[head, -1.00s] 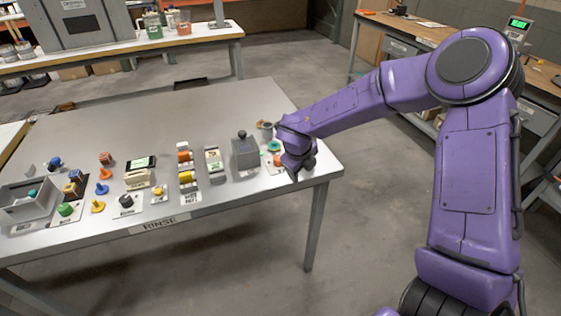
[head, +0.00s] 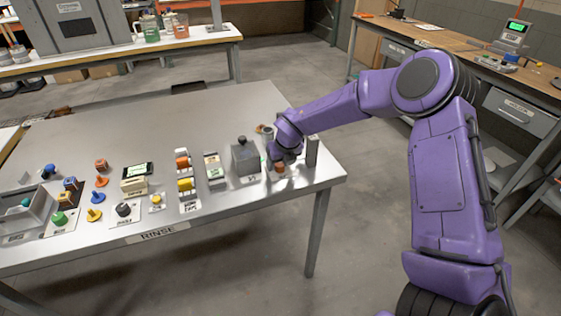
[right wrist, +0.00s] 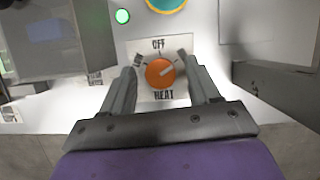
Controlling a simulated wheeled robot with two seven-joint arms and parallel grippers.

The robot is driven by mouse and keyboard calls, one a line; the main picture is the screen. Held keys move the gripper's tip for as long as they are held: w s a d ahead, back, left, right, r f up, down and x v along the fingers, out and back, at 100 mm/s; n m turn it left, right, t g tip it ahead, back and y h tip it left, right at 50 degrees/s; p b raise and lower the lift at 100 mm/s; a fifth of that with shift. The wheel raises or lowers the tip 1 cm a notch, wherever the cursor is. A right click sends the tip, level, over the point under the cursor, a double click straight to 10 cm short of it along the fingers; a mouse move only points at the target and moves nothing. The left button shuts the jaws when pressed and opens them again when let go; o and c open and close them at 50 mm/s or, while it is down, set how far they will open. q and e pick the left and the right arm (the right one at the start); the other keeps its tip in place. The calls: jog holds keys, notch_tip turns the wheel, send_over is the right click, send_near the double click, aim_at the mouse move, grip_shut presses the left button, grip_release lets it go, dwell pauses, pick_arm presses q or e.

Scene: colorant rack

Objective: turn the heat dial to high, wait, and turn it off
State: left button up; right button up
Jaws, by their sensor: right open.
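The orange heat dial (right wrist: 160,73) sits on a white plate marked OFF at the top and HEAT at the bottom in the right wrist view. It has a pale line that seems to point to the upper right. The dial also shows on the table's right end in the head view (head: 280,168). My right gripper (right wrist: 164,82) is open, with one finger on each side of the dial; I cannot tell whether they touch it. In the head view, my right gripper (head: 284,157) is low over the dial. My left gripper is out of view.
A green light (right wrist: 122,16) glows at the dial's upper left. A grey box (head: 245,156) stands left of the dial, and a grey post (head: 313,150) stands close on its right. Several knobs and blocks line the table (head: 190,118); its middle is bare.

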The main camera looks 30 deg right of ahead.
jog(key=shift+c, duration=0.2)
jog(key=c, duration=1)
